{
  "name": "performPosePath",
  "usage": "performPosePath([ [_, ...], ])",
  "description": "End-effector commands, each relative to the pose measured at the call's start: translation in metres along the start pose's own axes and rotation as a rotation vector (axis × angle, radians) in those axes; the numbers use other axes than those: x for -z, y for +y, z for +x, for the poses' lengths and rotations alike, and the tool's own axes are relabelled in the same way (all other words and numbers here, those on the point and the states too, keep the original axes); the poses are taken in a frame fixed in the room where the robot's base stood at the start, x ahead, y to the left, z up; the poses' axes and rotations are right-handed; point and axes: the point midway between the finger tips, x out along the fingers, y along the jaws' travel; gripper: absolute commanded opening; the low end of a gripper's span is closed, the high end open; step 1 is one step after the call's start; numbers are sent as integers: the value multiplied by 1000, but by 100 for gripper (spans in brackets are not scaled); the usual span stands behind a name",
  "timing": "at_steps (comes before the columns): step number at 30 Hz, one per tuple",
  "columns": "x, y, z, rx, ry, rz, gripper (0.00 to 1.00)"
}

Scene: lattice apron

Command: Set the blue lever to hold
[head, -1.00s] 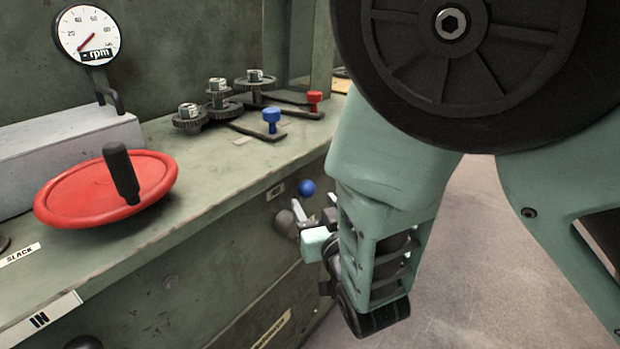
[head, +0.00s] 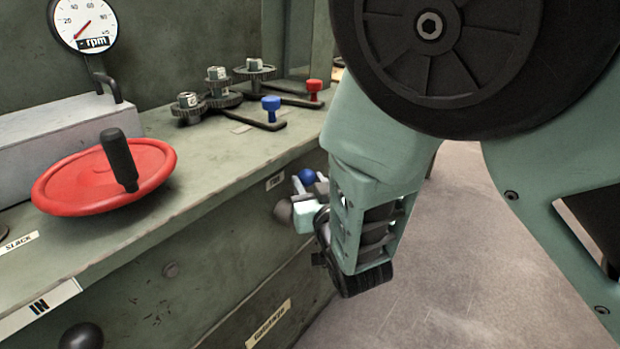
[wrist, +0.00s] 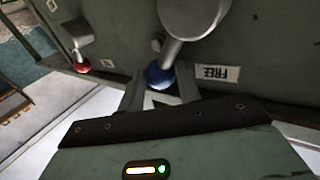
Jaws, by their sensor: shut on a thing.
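The blue lever's round knob (head: 306,177) stands out from the front face of the green bench, below its top edge. A grey hub (head: 284,212) sits just below and left of it. My gripper (head: 311,186) is at the knob with its pale fingers on either side, shut on it. In the wrist view the blue knob (wrist: 159,77) sits between my fingertips, at the end of a grey shaft (wrist: 180,45). A FREE label (wrist: 217,73) is beside it on the right. I see no hold label; my gripper and arm hide part of the panel.
A red lever (wrist: 80,65) is on the same panel in the wrist view. On the bench top (head: 200,155) are a red handwheel (head: 80,185), an rpm gauge (head: 84,22), and gears with blue (head: 271,105) and red (head: 314,87) handles. A black knob (head: 81,337) is at lower left. Floor is clear at right.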

Motion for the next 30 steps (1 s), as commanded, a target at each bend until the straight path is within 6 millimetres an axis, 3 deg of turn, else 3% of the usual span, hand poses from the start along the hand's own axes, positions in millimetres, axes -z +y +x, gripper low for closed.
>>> performPosePath([
  [11, -4, 9, 5, -5, -79, 123, 0],
  [30, -38, 32, 19, -14, -403, 617, 0],
])
